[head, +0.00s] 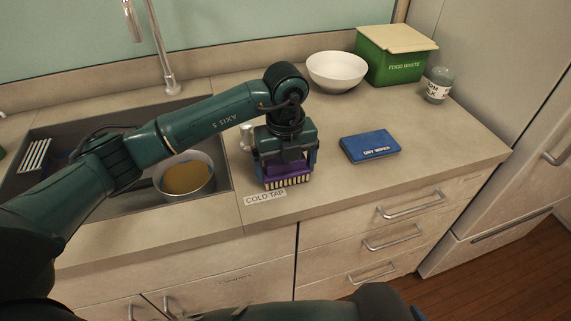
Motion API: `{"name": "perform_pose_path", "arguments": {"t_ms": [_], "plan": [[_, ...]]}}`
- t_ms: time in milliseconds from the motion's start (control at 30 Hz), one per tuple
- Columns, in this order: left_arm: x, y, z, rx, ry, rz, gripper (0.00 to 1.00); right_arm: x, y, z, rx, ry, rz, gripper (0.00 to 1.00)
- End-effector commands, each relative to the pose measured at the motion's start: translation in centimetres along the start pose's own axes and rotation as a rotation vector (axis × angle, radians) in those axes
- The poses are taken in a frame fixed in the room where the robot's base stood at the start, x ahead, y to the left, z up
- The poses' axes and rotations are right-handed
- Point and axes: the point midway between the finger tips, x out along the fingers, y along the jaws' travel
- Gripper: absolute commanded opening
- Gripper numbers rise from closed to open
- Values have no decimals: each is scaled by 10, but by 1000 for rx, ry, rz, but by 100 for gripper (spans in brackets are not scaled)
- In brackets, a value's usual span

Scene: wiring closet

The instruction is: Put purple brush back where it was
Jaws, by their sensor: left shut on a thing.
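The purple brush (287,171) is between the fingers of my left gripper (286,172), with its pale bristles pointing down. My left gripper is shut on it, over the counter just right of the sink and behind the "COLD TAP" label (265,197). I cannot tell whether the bristles touch the counter. The gripper hides the upper part of the brush. A dark part of my right arm shows at the bottom edge; its gripper is not in view.
The sink (226,150) on the left holds a pan (187,176) with brown contents. A blue wipes pack (369,146) lies to the right on the counter (440,150). A white bowl (336,71), green food waste bin (392,62) and jar (437,84) stand behind.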

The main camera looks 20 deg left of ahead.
Motion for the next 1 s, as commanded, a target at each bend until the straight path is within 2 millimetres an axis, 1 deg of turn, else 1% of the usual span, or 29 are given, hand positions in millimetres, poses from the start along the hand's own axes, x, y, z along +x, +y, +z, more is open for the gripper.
{"name": "perform_pose_path", "arguments": {"t_ms": [300,800,833,900,1000], "plan": [[2,0,0,0,0,0,57,2,2,-1,-1,5,2,82],[10,0,0,0,0,0,57,6,3,4,-1,5,5,82],[9,0,0,0,0,0,91,6,3,4,-1,5,5,82],[9,0,0,0,0,0,97,6,3,3,-1,5,5,82],[9,0,0,0,0,0,97,6,3,3,-1,5,5,82]]}}
